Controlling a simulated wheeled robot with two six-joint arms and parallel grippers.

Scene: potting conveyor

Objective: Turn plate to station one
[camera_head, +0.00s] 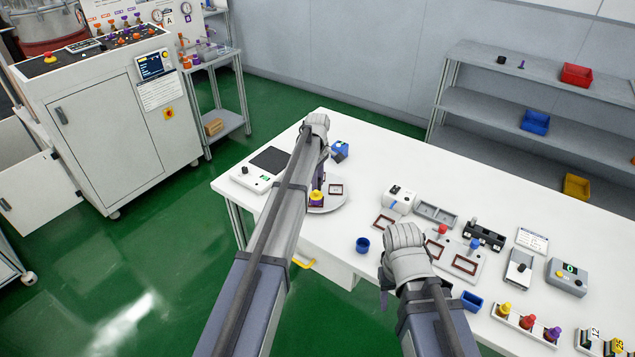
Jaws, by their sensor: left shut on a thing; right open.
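The round pale plate (327,207) lies on the white table's left part, partly hidden behind my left arm. My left gripper (318,183) reaches down over the plate and is shut at the yellow knob; the exact contact is hard to see. My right gripper (385,288) is open, low at the table's front edge and apart from the plate. Its fingers are mostly hidden by its wrist.
A blue cup (362,245) stands at front. Frames, a grey tray (436,214) and several devices crowd the right. Bare table (345,225) shows between plate and cup.

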